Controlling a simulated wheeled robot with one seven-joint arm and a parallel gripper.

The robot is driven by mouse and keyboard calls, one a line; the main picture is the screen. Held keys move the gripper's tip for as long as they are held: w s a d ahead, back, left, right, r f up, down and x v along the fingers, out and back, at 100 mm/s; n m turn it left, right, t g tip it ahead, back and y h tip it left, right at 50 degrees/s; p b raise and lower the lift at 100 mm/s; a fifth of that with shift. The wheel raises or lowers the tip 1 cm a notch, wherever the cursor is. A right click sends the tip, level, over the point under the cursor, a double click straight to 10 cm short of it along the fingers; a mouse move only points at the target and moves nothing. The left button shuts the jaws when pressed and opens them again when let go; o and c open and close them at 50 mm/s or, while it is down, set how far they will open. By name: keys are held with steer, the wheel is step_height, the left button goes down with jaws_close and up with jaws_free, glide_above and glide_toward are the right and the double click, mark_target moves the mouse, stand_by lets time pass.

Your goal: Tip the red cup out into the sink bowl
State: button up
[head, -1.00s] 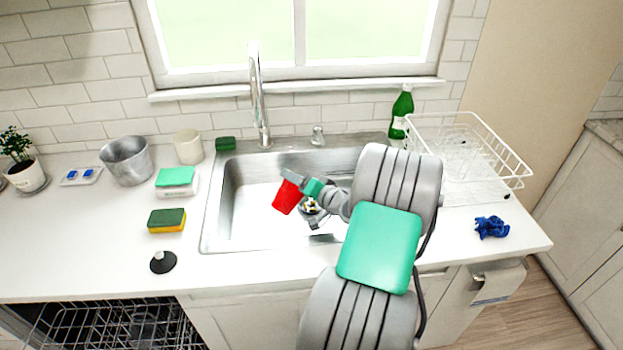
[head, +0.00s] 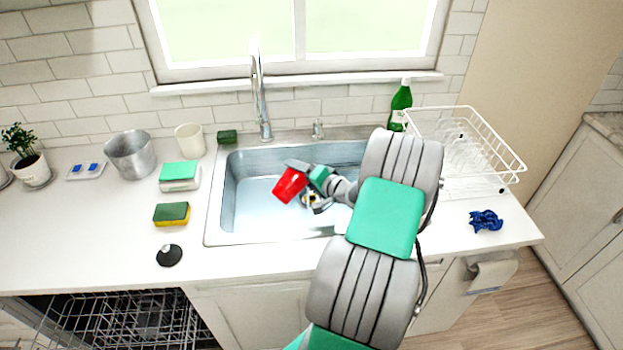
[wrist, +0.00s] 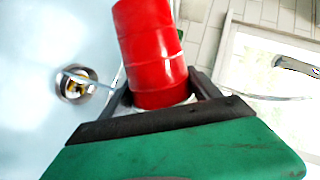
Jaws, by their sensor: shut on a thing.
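The red cup (head: 290,185) is held over the sink bowl (head: 255,215), tilted in the head view. My gripper (head: 302,172) is shut on it. In the wrist view the cup (wrist: 152,50) stands between the two fingers of my gripper (wrist: 160,92). The cup's inside does not show, so I cannot tell what is in it. The drain (wrist: 75,84) shows to the left of the cup in the wrist view. My arm covers the right part of the bowl in the head view.
The tap (head: 260,95) rises behind the bowl. A green bottle (head: 400,105) and a white dish rack (head: 510,165) stand to the right. A sponge (head: 172,213), a black knob-like item (head: 169,255) and a metal pot (head: 130,155) are on the left counter.

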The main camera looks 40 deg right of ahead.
steer(key=shift+d+r+m+p, duration=0.2)
steer(key=shift+m+p, duration=0.1)
steer(key=shift+p, duration=0.25)
steer(key=shift+w+d+r+m+y, duration=0.15)
steer(key=shift+d+m+y, duration=0.35)
steer(key=shift+d+m, duration=0.25)
steer(key=shift+d, duration=0.1)
